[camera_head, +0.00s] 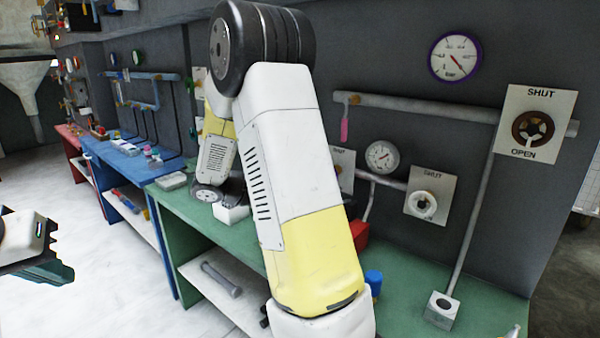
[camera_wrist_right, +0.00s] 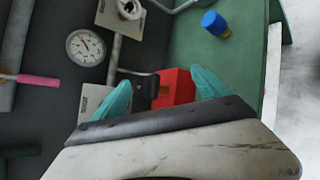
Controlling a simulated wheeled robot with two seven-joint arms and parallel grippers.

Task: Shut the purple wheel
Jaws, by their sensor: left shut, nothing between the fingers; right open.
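No wheel in view looks clearly purple. A dark brown wheel (camera_head: 533,131) sits on a white SHUT/OPEN plate (camera_head: 541,97) at the right of the head view. A purple-rimmed gauge (camera_head: 455,57) hangs to its upper left. A white wheel (camera_head: 422,205) sits on a lower SHUT plate; a white wheel also shows at the top of the wrist view (camera_wrist_right: 129,9). A third SHUT plate (camera_head: 342,168) is partly hidden by my arm. My left gripper (camera_head: 62,272) is shut and empty at the left edge, away from the benches. My right gripper (camera_wrist_right: 158,90) is open, its teal fingers pointing toward a red block.
The red block (camera_wrist_right: 176,88) and a black handle-like part (camera_wrist_right: 148,88) show between the right fingertips. A blue-capped item (camera_head: 374,281) stands on the green bench (camera_head: 400,280). A slanting pipe rises from a grey block (camera_head: 441,308).

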